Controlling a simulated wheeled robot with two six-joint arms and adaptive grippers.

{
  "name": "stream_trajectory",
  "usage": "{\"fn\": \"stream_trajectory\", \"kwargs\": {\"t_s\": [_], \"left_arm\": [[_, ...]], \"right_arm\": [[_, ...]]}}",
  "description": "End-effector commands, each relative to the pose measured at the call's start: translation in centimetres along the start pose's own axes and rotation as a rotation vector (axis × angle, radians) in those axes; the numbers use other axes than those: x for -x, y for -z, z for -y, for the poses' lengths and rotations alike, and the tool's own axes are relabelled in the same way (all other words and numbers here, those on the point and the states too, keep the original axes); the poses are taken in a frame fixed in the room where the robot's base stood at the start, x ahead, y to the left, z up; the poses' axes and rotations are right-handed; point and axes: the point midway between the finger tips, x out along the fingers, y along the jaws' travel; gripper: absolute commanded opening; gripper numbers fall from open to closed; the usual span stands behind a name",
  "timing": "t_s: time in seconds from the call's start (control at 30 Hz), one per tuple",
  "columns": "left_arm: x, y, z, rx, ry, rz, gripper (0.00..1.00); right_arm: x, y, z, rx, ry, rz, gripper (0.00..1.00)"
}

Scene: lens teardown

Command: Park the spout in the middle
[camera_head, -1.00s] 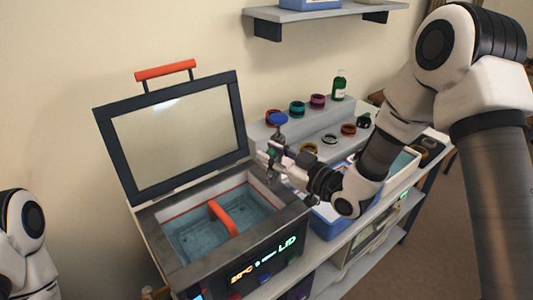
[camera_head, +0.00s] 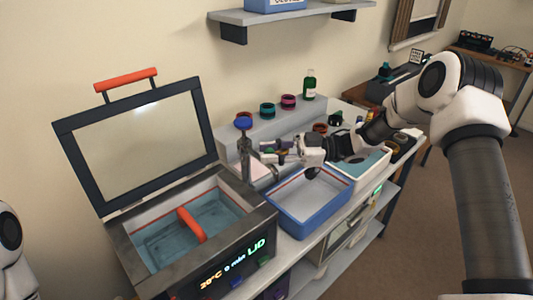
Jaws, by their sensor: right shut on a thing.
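The tap has a blue knob (camera_head: 243,123) on top of a grey upright post (camera_head: 246,165), behind the right corner of the open-lidded bath (camera_head: 118,238). My right gripper (camera_head: 264,154) is just right of the post, shut on the tap's spout. The spout is small and mostly hidden by the fingers, so its exact direction is hard to tell. A blue-rimmed basin (camera_head: 312,230) with a pale inside is in front of and to the right of the gripper. Only part of my left arm shows at the left edge; its gripper is out of view.
The bath's raised lid (camera_head: 67,145) stands left of the tap. A cream tray (camera_head: 384,170) with bluish contents is right of the blue basin. Stepped shelves behind hold coloured rings (camera_head: 267,110) and a green bottle (camera_head: 309,85). A wall shelf (camera_head: 290,15) hangs above.

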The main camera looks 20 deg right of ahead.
Motion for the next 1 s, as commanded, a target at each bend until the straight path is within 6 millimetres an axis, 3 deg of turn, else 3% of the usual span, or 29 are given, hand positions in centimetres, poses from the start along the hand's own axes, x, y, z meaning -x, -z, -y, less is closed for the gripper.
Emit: {"fn": "stream_trajectory", "kwargs": {"t_s": [0.57, 0.6, 0.67, 1.0], "left_arm": [[-0.02, 0.0, 0.0, 0.0, 0.0, 0.0, 0.0], [-0.02, 0.0, 0.0, 0.0, 0.0, 0.0, 0.0], [-0.02, 0.0, 0.0, 0.0, 0.0, 0.0, 0.0], [0.0, 0.01, 0.0, 0.0, 0.0, 0.0, 0.0]], "right_arm": [[0.26, -0.1, -0.18, 0.0, 0.042, -0.008, 0.0], [0.26, -0.09, -0.18, 0.0, 0.042, -0.008, 0.31], [0.26, -0.09, -0.18, 0.0, 0.042, -0.008, 0.52], [0.48, -0.04, -0.24, 0.0, 0.04, -0.01, 0.53]]}}
